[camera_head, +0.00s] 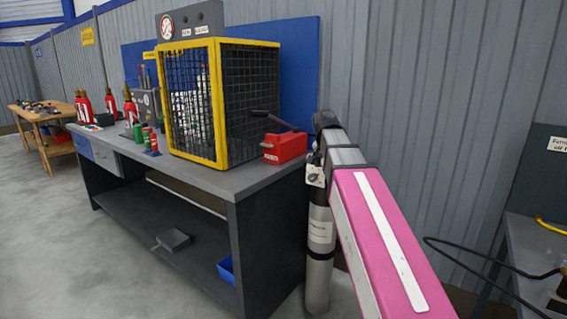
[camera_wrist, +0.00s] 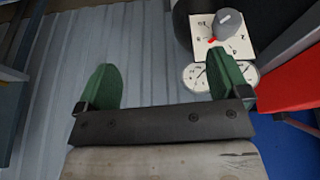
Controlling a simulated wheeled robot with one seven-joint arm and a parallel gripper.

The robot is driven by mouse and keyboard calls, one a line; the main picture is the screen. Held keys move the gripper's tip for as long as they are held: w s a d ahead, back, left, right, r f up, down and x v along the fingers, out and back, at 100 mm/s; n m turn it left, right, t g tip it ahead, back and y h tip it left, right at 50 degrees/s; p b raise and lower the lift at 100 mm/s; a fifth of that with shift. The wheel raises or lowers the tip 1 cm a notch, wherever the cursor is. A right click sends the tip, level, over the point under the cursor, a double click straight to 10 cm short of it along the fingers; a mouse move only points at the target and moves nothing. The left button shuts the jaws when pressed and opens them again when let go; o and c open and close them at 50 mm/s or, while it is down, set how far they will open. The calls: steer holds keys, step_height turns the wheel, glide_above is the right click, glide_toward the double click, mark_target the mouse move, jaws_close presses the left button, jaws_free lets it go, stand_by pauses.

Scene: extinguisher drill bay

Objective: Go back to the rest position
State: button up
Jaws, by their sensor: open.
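My gripper (camera_wrist: 163,86) shows in the wrist view with its two green fingers spread apart. Nothing is between them. Beyond the fingers lies grey ribbed metal. A cylinder's top with a white label and round gauge faces (camera_wrist: 208,76) is at the upper right of the wrist view, past the right finger. In the head view my pink arm reaches up from the lower right to near the bench's right end. The gripper itself cannot be made out there. A tall grey cylinder (camera_head: 319,245) with a tag at its top stands beside the bench, just left of my arm.
The bench (camera_head: 222,183) carries a yellow-framed mesh cage (camera_head: 217,100), a red box with a dark lever (camera_head: 285,147) and several red extinguishers (camera_head: 130,107). A wooden table (camera_head: 40,143) stands far left. Another table with a cable (camera_head: 535,250) is at right. The left floor is clear.

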steer(key=s+f+n+g, duration=0.1)
steer(key=s+f, duration=0.4)
steer(key=f, duration=0.7)
steer(key=s+d+f+n+g+y, duration=0.1)
steer(key=s+f+n, duration=0.2)
steer(key=f, duration=1)
steer(key=s+d+f+n+g+y, duration=0.1)
steer(key=s+f+n, duration=0.1)
steer(key=s+f, duration=0.7)
step_height(320, 180, down, 4)
steer(key=shift+s+f, duration=0.1)
steer(key=shift+s, duration=0.05)
